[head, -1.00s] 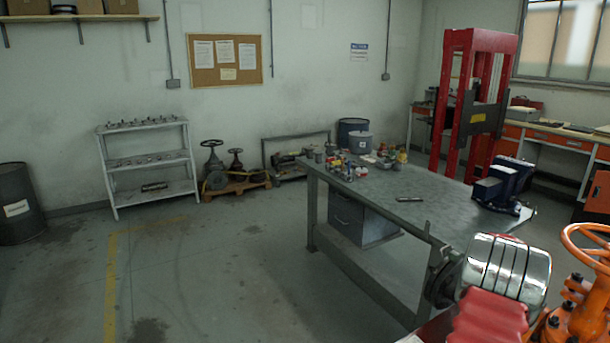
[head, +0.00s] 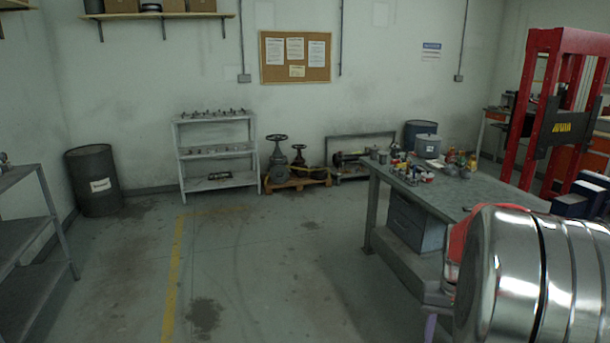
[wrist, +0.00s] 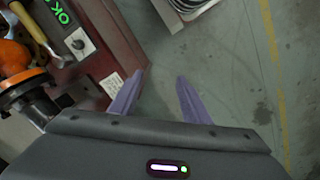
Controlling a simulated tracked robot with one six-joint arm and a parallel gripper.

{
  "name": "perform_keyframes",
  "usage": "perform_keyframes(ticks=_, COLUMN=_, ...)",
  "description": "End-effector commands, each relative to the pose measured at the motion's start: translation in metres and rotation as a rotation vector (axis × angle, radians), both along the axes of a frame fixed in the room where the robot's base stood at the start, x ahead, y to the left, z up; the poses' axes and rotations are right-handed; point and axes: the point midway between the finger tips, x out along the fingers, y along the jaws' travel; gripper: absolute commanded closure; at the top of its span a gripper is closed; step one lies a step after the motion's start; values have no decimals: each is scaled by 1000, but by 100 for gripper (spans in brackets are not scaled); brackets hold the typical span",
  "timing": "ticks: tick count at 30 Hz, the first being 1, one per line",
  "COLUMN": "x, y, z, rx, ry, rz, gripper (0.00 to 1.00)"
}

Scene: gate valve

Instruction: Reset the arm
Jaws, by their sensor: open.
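My gripper (wrist: 160,75) shows in the wrist view with its two purple fingers apart and nothing between them. The fingers are over the bare floor, beside the edge of a dark red surface (wrist: 108,48). An orange and dark metal fitting (wrist: 22,85) is to the left of the fingers, close to my gripper's body. In the head view, large silver ribbed rings (head: 520,280) of my arm fill the lower right and hide part of the workbench.
A grey workbench (head: 470,198) with small parts stands right of centre, with a red press frame (head: 525,110) behind. A dark drum (head: 95,180) and grey shelves (head: 215,160) stand by the walls. The floor at centre left is clear.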

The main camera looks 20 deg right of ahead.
Motion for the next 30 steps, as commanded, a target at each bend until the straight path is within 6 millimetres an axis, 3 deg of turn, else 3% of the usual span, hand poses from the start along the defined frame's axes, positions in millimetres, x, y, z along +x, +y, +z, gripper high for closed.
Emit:
perform_keyframes(ticks=13, x=18, y=120, z=43, rx=-82, ry=-129, rz=187, gripper=57)
perform_keyframes(ticks=30, x=-1, y=252, z=76, rx=-144, ry=-321, rz=474, gripper=57)
